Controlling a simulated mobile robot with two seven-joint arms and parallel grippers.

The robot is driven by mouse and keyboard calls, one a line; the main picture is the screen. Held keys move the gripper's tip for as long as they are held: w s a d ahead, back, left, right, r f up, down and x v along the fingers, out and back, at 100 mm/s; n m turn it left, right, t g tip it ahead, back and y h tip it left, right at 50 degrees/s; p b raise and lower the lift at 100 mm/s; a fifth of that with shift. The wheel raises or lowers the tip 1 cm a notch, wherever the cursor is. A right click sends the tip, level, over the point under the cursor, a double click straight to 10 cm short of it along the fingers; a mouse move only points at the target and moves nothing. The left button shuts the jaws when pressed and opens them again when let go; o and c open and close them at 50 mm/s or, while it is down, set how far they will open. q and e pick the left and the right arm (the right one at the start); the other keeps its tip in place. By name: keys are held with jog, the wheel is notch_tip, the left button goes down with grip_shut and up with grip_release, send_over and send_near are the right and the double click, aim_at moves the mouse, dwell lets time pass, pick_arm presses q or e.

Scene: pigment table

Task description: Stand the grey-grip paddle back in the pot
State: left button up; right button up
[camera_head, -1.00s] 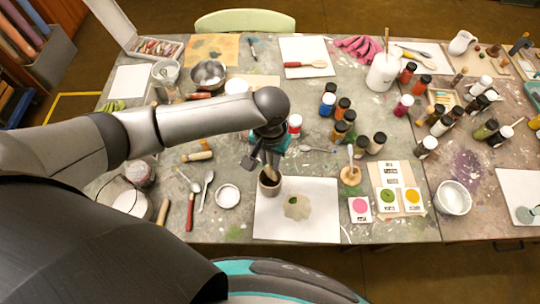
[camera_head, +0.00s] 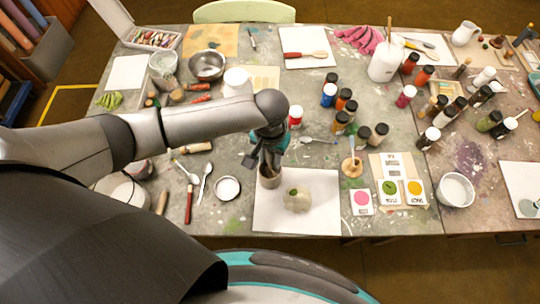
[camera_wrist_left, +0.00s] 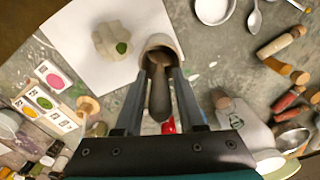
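The small brown pot (camera_head: 269,181) stands at the left edge of the white sheet (camera_head: 322,208). It also shows in the wrist view (camera_wrist_left: 160,42) with its mouth toward my fingers. The paddle (camera_wrist_left: 160,92) leans in the pot, its darker rounded grip end sticking out between my fingers. My left gripper (camera_head: 270,160) is just above the pot's mouth. In the wrist view, its fingers (camera_wrist_left: 162,75) stand either side of the paddle with small gaps, so it looks open. The paddle's lower end is hidden inside the pot. My right gripper is not in view.
A beige lumpy piece (camera_head: 297,198) with a green spot lies right of the pot on the sheet. A small white dish (camera_head: 228,188), spoons and a red-handled tool (camera_head: 189,203) lie to the left. Colour cards (camera_head: 389,190) and several paint bottles stand to the right.

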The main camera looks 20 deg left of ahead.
pick_arm(q)
jog(key=shift+o, duration=1.3)
notch_tip(320, 180, up, 15)
jog(key=p, duration=0.2)
jog(key=shift+r, duration=0.15)
